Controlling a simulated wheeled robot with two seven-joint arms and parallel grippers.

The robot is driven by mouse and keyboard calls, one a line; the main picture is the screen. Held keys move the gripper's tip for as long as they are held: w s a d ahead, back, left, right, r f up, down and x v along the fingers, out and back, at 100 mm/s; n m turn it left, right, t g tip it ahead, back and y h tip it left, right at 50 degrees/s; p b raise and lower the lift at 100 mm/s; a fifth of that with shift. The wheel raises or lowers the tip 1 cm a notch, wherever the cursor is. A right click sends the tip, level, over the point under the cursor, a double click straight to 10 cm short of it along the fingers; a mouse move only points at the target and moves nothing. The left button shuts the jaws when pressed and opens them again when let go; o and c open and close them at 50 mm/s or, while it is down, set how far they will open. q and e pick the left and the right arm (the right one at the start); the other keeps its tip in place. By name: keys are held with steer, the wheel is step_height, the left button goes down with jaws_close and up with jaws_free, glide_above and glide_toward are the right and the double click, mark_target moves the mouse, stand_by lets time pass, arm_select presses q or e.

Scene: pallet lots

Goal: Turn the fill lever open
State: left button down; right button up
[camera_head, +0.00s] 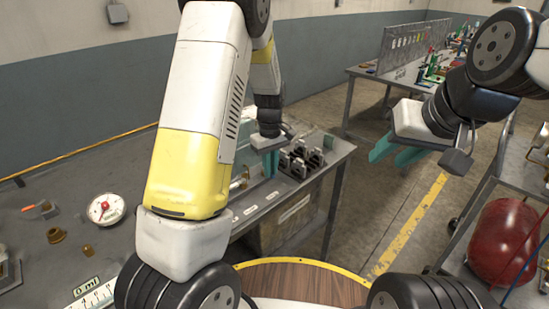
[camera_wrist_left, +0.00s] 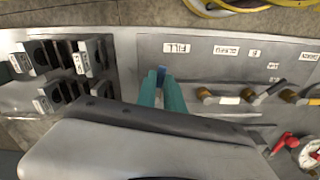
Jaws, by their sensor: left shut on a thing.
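The FILL label (camera_wrist_left: 176,47) is on the grey panel (camera_wrist_left: 205,72) in the left wrist view. Just below it, the teal fingers of my left gripper (camera_wrist_left: 162,88) are closed together on the blue-tipped fill lever (camera_wrist_left: 161,74). Only the lever's blue end shows; the fingers hide the rest, so its angle is unclear. In the head view my left gripper (camera_head: 268,158) reaches down at the bench's far right part, partly behind my arm. My right gripper (camera_head: 398,153) hangs over the floor, its two teal fingers apart and empty.
Brass valves (camera_wrist_left: 205,95) with labels line the panel beside the fill lever. Black clamp blocks (camera_head: 300,158) stand close to my left gripper. A dial gauge (camera_head: 106,209) lies on the bench. A red tank (camera_head: 503,240) sits on a right-hand cart. Floor between is clear.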

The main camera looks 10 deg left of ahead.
arm_select(q)
steer(key=shift+w+d+n, duration=0.25)
steer(key=shift+w+n, duration=0.05)
steer(key=shift+n, duration=0.8)
steer(key=c, duration=1.7)
jaws_free()
steer(key=shift+c, duration=0.2)
step_height(320, 180, up, 8)
